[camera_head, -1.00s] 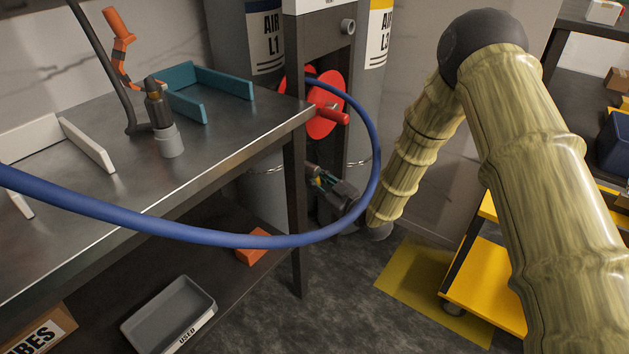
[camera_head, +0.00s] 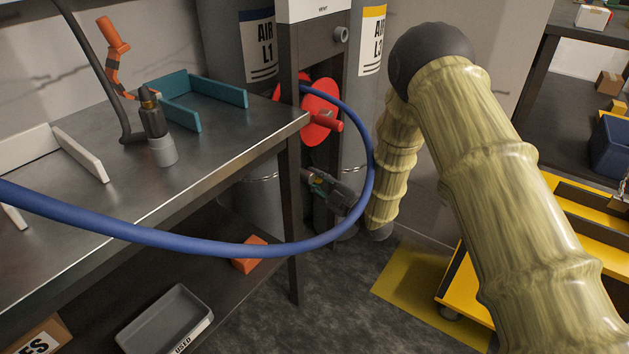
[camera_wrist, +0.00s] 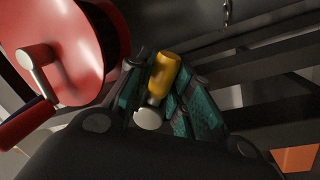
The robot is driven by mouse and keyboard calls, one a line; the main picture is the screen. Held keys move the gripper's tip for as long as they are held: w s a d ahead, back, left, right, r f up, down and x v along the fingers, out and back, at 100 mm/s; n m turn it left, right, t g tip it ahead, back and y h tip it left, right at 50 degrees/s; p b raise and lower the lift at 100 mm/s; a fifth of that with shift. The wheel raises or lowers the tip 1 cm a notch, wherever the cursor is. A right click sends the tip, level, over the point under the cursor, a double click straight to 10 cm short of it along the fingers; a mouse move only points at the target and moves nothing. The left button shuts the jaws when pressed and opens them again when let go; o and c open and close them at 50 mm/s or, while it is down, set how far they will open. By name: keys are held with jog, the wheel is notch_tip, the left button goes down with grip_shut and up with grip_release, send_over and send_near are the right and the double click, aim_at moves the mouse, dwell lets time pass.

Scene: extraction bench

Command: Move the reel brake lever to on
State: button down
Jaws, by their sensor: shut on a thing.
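The reel brake lever shows in the wrist view as a yellow handle (camera_wrist: 163,75) with a pale metal end, between the teal pads of my gripper (camera_wrist: 165,92). My gripper is shut on it. In the head view my gripper (camera_head: 318,183) is below the red hose reel (camera_head: 321,112), beside the bench leg; the lever cannot be made out there. The red reel (camera_wrist: 62,40) and its crank handle (camera_wrist: 25,122) are at the left of the wrist view. Whether the lever stands at on cannot be read.
A blue hose (camera_head: 180,240) loops from the reel across the front of the metal bench (camera_head: 220,130). The bench leg (camera_head: 291,220) stands close to my gripper. Grey air cylinders (camera_head: 235,60) are behind. A yellow cart (camera_head: 580,235) is at the right.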

jog(key=shift+r, duration=0.1)
jog(key=c, duration=1.5)
grip_release()
jog(key=shift+d, duration=0.1)
jog(key=v, duration=1.1)
jog(key=shift+s+d, duration=0.25)
jog(key=shift+s, duration=0.05)
jog(key=shift+f, duration=0.25)
